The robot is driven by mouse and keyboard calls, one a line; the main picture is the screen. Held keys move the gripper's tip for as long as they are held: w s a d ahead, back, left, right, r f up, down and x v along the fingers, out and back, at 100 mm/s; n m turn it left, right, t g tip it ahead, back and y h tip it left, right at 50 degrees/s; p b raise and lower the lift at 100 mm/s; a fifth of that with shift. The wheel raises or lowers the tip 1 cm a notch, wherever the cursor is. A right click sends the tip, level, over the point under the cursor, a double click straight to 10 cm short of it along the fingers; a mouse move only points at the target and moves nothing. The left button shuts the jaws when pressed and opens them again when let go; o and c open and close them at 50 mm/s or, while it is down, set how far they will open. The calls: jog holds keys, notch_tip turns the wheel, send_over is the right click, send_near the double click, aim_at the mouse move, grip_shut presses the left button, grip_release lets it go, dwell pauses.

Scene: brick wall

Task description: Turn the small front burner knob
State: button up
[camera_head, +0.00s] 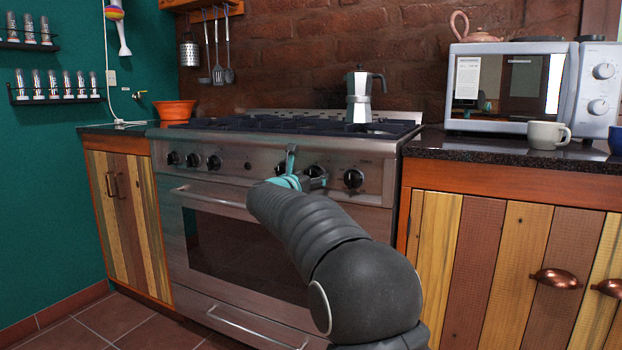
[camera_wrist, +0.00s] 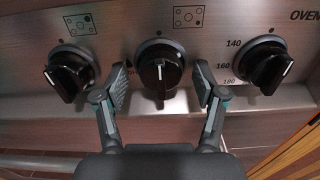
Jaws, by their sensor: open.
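The stove (camera_head: 230,220) has a row of black knobs on its steel front panel. In the wrist view the middle knob (camera_wrist: 160,72), with its white mark pointing down, sits between the two fingers of my gripper (camera_wrist: 162,86). The fingers are open on either side, with a visible gap to the knob. A small burner diagram (camera_wrist: 188,17) is printed above it; which burner it marks is too small to tell. In the head view my gripper (camera_head: 298,178) is at the panel, partly hiding a knob (camera_head: 315,172).
A second burner knob (camera_wrist: 70,74) is close left of my fingers, and the oven temperature knob (camera_wrist: 264,66) is close right. A moka pot (camera_head: 359,95) stands on the stove top. The oven handle (camera_head: 208,196) runs below the panel. A microwave (camera_head: 515,88) and white mug (camera_head: 546,134) stand right.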

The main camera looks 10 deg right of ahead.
jog(key=v, duration=1.2)
